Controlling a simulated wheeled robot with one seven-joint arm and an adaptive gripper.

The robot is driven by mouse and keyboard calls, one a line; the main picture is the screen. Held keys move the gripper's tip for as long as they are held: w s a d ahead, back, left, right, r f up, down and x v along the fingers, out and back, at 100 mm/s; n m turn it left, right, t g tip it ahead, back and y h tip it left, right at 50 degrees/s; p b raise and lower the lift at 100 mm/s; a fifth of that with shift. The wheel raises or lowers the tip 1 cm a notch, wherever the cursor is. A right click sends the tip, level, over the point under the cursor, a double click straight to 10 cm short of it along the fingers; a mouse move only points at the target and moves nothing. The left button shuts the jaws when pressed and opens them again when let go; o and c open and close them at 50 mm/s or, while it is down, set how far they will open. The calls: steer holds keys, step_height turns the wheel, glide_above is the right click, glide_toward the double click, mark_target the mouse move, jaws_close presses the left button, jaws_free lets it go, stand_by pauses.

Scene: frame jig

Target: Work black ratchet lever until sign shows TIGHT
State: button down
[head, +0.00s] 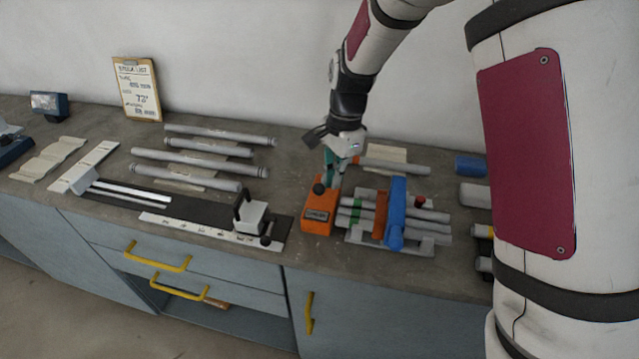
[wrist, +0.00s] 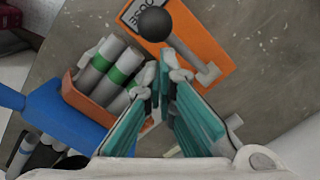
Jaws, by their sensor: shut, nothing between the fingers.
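The orange ratchet box (head: 317,222) stands on the bench right of centre, with a small sign plate (head: 317,215) on its front. In the wrist view part of the sign (wrist: 130,14) reads "OSE", its start cut off at the edge. The ratchet lever is a grey arm (wrist: 190,55) with a black ball knob (wrist: 154,24); the knob (head: 319,188) also shows in the head view. My gripper (head: 337,178), with teal finger pads, is shut and empty, just behind the knob. In the wrist view its fingertips (wrist: 168,72) lie beside the lever arm; contact cannot be told.
Right of the box a clamp with a blue bar (head: 396,212) lies across grey tubes with green bands (head: 352,212). A ruled black board with a grey block (head: 250,217) lies left. Several grey tubes (head: 205,150) lie behind it. A clipboard (head: 137,88) leans on the wall.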

steer(key=shift+a, duration=0.1)
step_height(320, 180, up, 12)
steer(key=d, duration=0.1)
steer(key=shift+w+d, duration=0.15)
steer(key=shift+w, duration=0.1)
steer(key=shift+f, duration=0.1)
stand_by(1.1)
